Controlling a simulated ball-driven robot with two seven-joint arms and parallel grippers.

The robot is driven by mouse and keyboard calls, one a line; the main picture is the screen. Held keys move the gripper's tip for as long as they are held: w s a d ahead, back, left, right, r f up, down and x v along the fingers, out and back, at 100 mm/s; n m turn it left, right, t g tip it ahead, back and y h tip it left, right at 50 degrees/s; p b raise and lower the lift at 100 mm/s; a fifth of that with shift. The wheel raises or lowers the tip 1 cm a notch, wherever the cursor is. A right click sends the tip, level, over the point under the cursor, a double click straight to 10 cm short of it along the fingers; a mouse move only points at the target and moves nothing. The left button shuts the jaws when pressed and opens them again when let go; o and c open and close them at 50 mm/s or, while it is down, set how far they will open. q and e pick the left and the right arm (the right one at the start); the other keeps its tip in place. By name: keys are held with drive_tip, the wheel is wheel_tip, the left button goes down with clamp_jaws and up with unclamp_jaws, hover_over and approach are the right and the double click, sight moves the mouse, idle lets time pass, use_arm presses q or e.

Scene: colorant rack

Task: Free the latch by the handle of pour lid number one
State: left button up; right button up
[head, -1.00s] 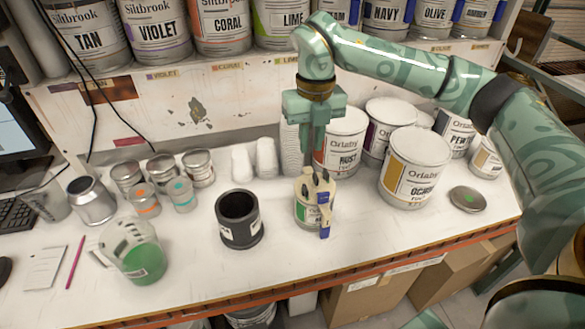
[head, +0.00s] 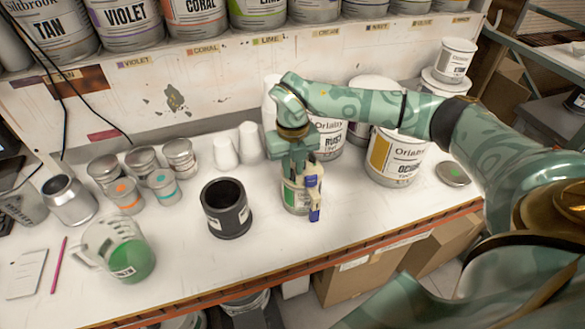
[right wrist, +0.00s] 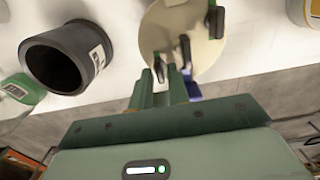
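The pour lid (right wrist: 170,25) is a cream disc with dark clamp parts and a blue part (head: 314,205) at its front. It sits on a small can with a green label (head: 291,196) near the middle of the bench. My right gripper (right wrist: 163,80) points down at the lid. In the right wrist view its two fingers are a little apart, with their tips at the lid's near edge by a dark upright piece (right wrist: 185,50). I see nothing clearly held between them. In the head view my gripper hides much of the lid's top. My left gripper is not in view.
A black cup (head: 226,208) stands just left of the can. A jug of green liquid (head: 122,247) and several small tins (head: 163,186) are farther left. Large Orlaby cans (head: 395,158) stand behind and right. A loose round lid (head: 453,174) lies at right. The bench's front edge (head: 380,236) is close.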

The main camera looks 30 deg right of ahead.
drive_tip(key=shift+f, duration=0.45)
clamp_jaws()
